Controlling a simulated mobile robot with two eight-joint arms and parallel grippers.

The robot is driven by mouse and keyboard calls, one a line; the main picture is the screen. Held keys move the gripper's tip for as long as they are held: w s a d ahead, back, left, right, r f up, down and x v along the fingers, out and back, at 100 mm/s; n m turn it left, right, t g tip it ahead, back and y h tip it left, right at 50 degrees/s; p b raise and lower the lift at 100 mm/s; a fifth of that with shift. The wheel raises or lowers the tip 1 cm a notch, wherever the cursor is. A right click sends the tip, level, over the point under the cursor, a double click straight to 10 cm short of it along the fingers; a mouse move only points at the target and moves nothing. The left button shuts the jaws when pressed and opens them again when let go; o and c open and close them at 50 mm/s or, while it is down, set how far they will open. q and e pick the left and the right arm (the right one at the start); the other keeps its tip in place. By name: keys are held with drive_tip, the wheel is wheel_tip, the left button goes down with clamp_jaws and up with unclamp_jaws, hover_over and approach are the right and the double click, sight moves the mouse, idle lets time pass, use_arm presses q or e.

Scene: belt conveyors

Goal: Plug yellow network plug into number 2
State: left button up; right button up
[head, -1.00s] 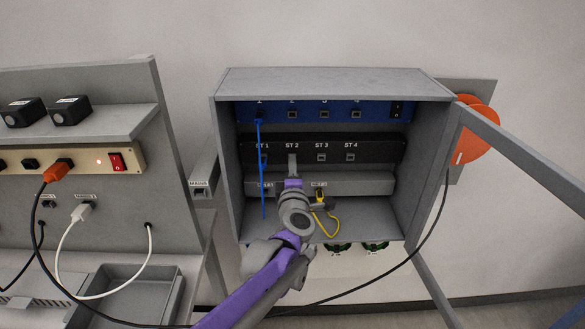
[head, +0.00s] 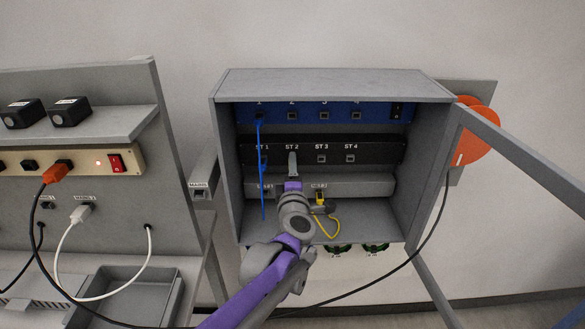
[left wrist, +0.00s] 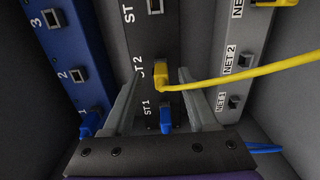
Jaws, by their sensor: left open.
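My left gripper (head: 292,162) is in front of the ST 2 position on the black panel (head: 375,151) in the head view and hides that port. In the left wrist view my left gripper (left wrist: 158,78) is open, one finger on each side of a yellow plug (left wrist: 161,77). That plug sits at the ST 2 port, and its yellow cable runs off to the right. How deep it sits cannot be told. Another yellow plug (head: 320,197) is in the lower grey panel (head: 375,184), with a yellow cable looping below it. My right gripper is not in view.
A blue cable (head: 260,170) runs from port 1 of the blue panel (head: 375,112), and a blue plug (left wrist: 166,120) sits at ST 1 close beside my fingers. The cabinet's side walls and open door (head: 520,157) bound the space.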

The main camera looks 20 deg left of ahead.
use_arm(q)
drive_tip(key=s+d+f+m+g+h, duration=0.1)
drive_tip(key=s+d+f+m+h, duration=0.15)
drive_tip(key=s+m, duration=0.3)
drive_tip(key=s+d+f+m+g+h+b, duration=0.1)
drive_tip(key=s+d+f+m+h, duration=0.2)
drive_tip(key=s, duration=0.4)
drive_tip(key=s+d+f+m+g+h, duration=0.1)
drive_tip(key=s+d+m+h, duration=0.2)
drive_tip(key=s+m, duration=0.3)
drive_tip(key=s+a+f+m+g+y, duration=0.1)
drive_tip(key=s+a+f+m+g, duration=0.2)
drive_tip(key=s+f, duration=0.5)
drive_tip(key=s+a+f+m+g+y, duration=0.2)
drive_tip(key=s+a+f+g, duration=0.3)
drive_tip(key=s+f, duration=0.3)
drive_tip(key=shift+s+a+f+m+g, duration=0.2)
drive_tip(key=shift+s+a+m+g, duration=0.25)
drive_tip(key=shift+s+m, duration=0.45)
